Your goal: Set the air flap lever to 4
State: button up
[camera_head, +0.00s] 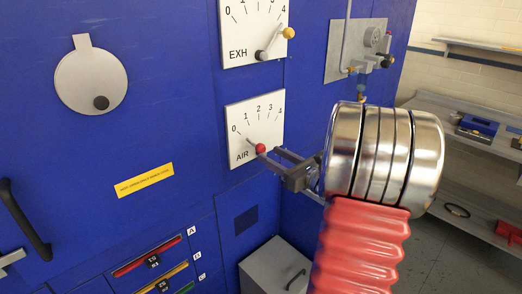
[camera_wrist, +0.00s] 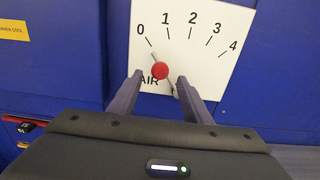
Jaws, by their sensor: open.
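The air flap dial (camera_head: 268,105) is a white plate marked AIR with a 0 to 4 scale on the blue cabinet. It also shows in the wrist view (camera_wrist: 205,65). Its lever has a red knob (camera_head: 260,148), seen in the wrist view (camera_wrist: 160,70) too. A short grey lever end (camera_wrist: 153,54) shows above the knob, toward the 0 mark. The lever's pivot is mostly hidden. My gripper (camera_head: 270,154) is open at the dial. In the wrist view, its fingertips (camera_wrist: 160,78) stand left and right of the knob, with gaps visible.
The EXH dial (camera_head: 240,22) above has a yellow-knobbed lever (camera_head: 288,33) toward 4. A round grey cover (camera_head: 88,78) and yellow label (camera_head: 144,180) are left. A grey box (camera_head: 270,265) stands below. A valve panel (camera_head: 345,50) and shelves (camera_head: 470,130) are right.

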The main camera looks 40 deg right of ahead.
aim_at(264, 150)
jog(key=w, duration=0.6)
jog(key=shift+a, duration=0.1)
jog(key=shift+c, duration=0.4)
grip_shut()
